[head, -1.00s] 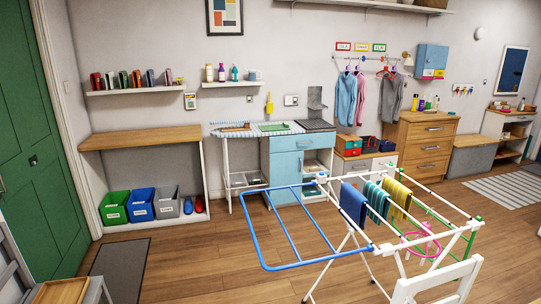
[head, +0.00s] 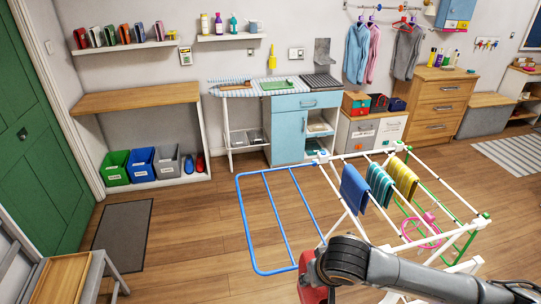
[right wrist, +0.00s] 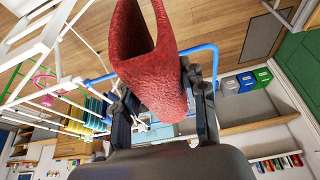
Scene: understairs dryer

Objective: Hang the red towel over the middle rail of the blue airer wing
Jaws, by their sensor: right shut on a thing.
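The blue airer wing (head: 243,215) sticks out to the left of the white airer, roughly level, with thin blue rails (head: 277,216) across it and nothing hanging on them. My right gripper (head: 318,262) is shut on the red towel (head: 311,286), at the near right end of the wing in the head view. In the right wrist view the towel (right wrist: 150,50) is folded and held between the two fingers (right wrist: 158,95). The blue wing frame (right wrist: 205,47) passes behind it there. I cannot tell the towel's height above the wing. My left gripper is not in view.
Blue, teal and yellow cloths (head: 380,185) hang on the white airer rails. A pink ring hanger (head: 424,232) hangs at its right. A wooden-topped stool (head: 65,280) stands at the lower left. The floor left of the wing is clear up to a grey mat (head: 122,240).

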